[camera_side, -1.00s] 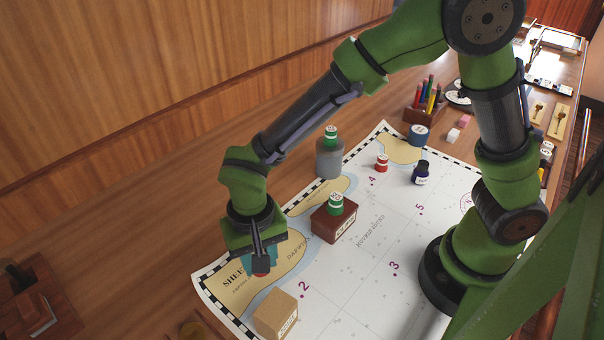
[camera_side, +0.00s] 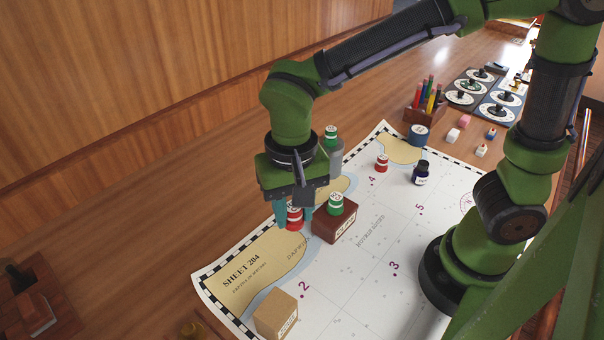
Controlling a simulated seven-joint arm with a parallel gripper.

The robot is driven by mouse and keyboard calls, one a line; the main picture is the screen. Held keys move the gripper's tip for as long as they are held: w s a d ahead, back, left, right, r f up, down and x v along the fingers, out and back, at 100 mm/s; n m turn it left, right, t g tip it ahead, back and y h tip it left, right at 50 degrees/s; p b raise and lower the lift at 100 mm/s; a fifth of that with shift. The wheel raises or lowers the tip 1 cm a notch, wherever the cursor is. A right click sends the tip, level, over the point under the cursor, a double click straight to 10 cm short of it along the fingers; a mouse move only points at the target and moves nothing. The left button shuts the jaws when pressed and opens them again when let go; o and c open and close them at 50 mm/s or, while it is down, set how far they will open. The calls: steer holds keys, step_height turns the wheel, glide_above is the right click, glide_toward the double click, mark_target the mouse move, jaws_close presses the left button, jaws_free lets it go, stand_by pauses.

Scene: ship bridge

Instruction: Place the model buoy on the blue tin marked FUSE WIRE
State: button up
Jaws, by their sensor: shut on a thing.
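My gripper (camera_side: 293,213) is shut on a red and white model buoy (camera_side: 294,219) and holds it over the left part of the chart, just left of the brown box. The teal fingertips cover its sides. A short round blue tin (camera_side: 418,135) stands near the chart's far end, with nothing on top; its marking is too small to read. It is well to the right of my gripper and farther back.
A green and white buoy (camera_side: 336,204) stands on the brown box (camera_side: 335,226), another (camera_side: 331,134) on a grey container partly behind my gripper. A red buoy (camera_side: 382,162) and an ink bottle (camera_side: 421,175) stand before the tin; a pencil holder (camera_side: 427,101) stands behind. A cardboard box (camera_side: 276,315) is in front.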

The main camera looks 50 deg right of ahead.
steer(key=w+d+m, duration=0.2)
steer(key=d+m, duration=0.2)
steer(key=d, duration=0.8)
steer(key=w+d+m, duration=0.3)
steer(key=d+m, duration=0.1)
steer(key=d, duration=0.7)
steer(key=s+d+m, duration=0.4)
steer(key=s+d, duration=0.3)
steer(key=d, duration=0.3)
steer(key=s+d+m, duration=0.5)
steer(key=s+d, duration=0.2)
steer(key=d, duration=0.3)
glide_above(420, 129)
steer(key=f, duration=0.6)
steer(key=shift+a+f, duration=0.2)
steer(key=shift+f, duration=1.8)
